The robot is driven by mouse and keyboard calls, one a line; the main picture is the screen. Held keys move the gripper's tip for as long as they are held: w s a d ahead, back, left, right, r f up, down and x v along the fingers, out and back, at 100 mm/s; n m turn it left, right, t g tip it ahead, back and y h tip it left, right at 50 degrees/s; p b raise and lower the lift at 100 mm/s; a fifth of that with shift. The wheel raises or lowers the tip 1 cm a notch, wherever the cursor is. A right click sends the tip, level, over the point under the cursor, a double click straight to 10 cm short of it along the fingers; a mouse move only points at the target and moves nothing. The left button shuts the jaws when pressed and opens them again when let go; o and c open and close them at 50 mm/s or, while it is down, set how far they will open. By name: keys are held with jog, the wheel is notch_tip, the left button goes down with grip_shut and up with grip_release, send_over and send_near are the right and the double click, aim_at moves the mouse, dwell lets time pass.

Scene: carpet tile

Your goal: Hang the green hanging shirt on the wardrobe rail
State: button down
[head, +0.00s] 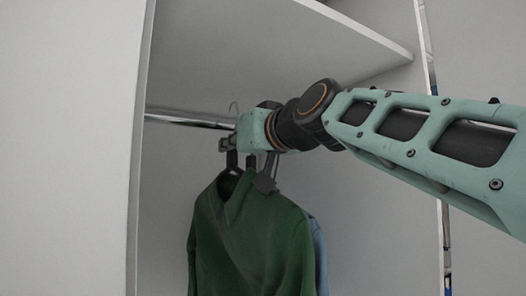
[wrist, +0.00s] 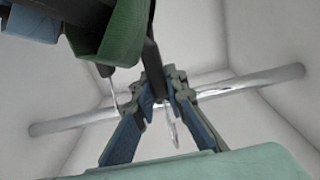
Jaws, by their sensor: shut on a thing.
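The green shirt (head: 250,235) hangs upright on a dark hanger inside the wardrobe. My gripper (head: 234,150) is at the hanger's top, just below the rail's height. In the wrist view, my gripper (wrist: 164,82) is shut on the dark hanger neck (wrist: 152,52), with the green shirt (wrist: 112,35) at the upper left. A thin metal hook (wrist: 172,128) sticks out past the fingers; it also shows above the gripper in the head view (head: 233,107). The wardrobe rail (head: 185,121) runs behind the fingers in the wrist view (wrist: 245,83). I cannot tell whether the hook rests on it.
A blue garment (head: 320,255) hangs close behind the green shirt, and it shows at the wrist view's upper left (wrist: 32,25). A shelf (head: 300,35) lies above the rail. The wardrobe's left side panel (head: 140,190) stands left of the shirt, with free room between.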

jog(key=b+v, duration=0.4)
jog(key=v, duration=4.3)
jog(key=shift+s+d, duration=0.15)
jog(key=s+a+b, duration=0.1)
jog(key=a+b, duration=0.3)
jog(key=a, duration=0.5)
jog(key=f+p+x, duration=0.2)
jog(key=p+x, duration=0.5)
jog(key=x, duration=4)
jog(key=shift+a+p, duration=0.25)
jog(key=shift+p, duration=0.1)
